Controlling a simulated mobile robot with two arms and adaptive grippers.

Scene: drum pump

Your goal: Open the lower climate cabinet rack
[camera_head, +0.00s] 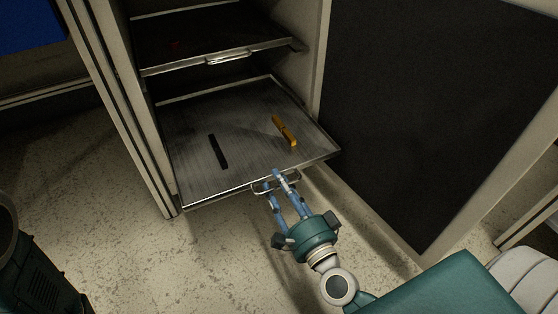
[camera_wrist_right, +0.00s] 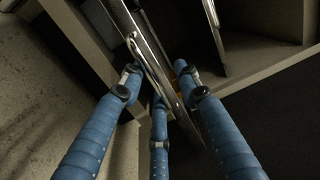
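The lower rack (camera_head: 185,178) is a flat metal tray low in the open climate cabinet (camera_head: 140,110). Its front part sticks out past the cabinet frame. A thin wire handle (camera_head: 291,186) is on its front edge. My right gripper (camera_head: 274,180) is at this handle, its blue fingers reaching it from the front. In the right wrist view, the fingers (camera_wrist_right: 156,72) lie on both sides of the handle (camera_wrist_right: 152,66) and rack edge, with fingertips apart. Whether they press on the handle is unclear. My left gripper is not in view.
A dark object (camera_head: 218,151) and a yellow-orange object (camera_head: 285,131) lie on the lower rack. An upper rack (camera_head: 215,60) with its own handle is above. The open cabinet door (camera_head: 430,100) with a dark panel stands at right.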

